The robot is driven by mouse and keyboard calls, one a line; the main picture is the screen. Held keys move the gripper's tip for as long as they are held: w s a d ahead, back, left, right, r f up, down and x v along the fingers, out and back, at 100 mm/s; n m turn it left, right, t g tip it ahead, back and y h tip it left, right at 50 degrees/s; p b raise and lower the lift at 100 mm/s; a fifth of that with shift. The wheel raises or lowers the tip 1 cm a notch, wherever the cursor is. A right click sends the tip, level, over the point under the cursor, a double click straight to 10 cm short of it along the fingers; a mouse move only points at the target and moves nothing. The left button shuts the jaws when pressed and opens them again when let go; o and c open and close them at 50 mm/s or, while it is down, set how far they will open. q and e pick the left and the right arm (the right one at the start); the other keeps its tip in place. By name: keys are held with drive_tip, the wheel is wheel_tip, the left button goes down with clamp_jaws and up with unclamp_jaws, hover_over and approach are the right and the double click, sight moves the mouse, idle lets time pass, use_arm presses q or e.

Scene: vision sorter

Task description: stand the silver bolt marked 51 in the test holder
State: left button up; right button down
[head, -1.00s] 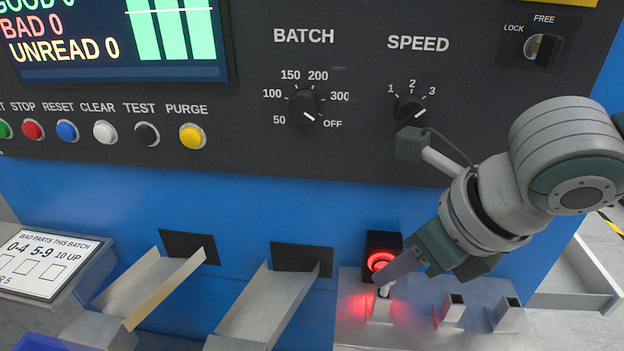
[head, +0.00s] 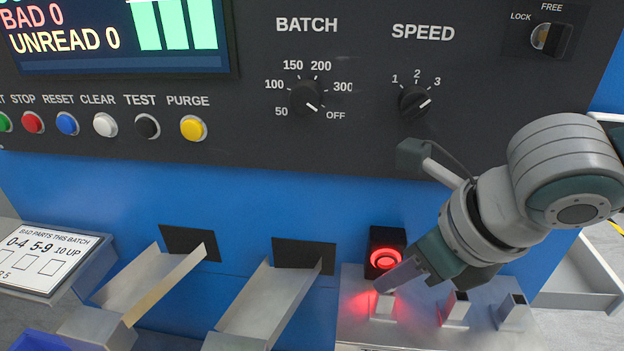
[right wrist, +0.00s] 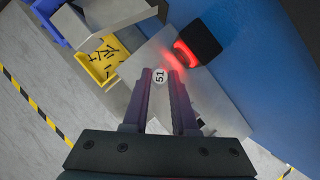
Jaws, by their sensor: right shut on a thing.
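My right gripper (head: 384,286) is shut on the bolt, at the top of the metal holder block (head: 383,307) in front of the red ring light. In the right wrist view the bolt's round pale head, marked 51 (right wrist: 159,77), shows between the fingertips. The bolt's shank is hidden by the fingers and the block in the head view. I cannot tell how deep it sits in the holder. My left gripper is in neither view.
The glowing red ring light (head: 385,259) stands right behind the holder. Two more small metal blocks (head: 455,309) (head: 512,312) stand to its right. Two metal chutes (head: 265,305) lie to the left. A yellow bin (right wrist: 104,60) with several dark bolts shows in the right wrist view.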

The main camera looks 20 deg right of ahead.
drive_tip(key=shift+c, duration=1.1)
unclamp_jaws()
wheel_tip(320, 180, up, 2)
drive_tip(key=p, duration=0.2)
drive_tip(key=shift+r+p, duration=0.15)
drive_tip(key=shift+p, duration=0.15)
wheel_tip(320, 180, up, 6)
drive_tip(key=p, duration=0.6)
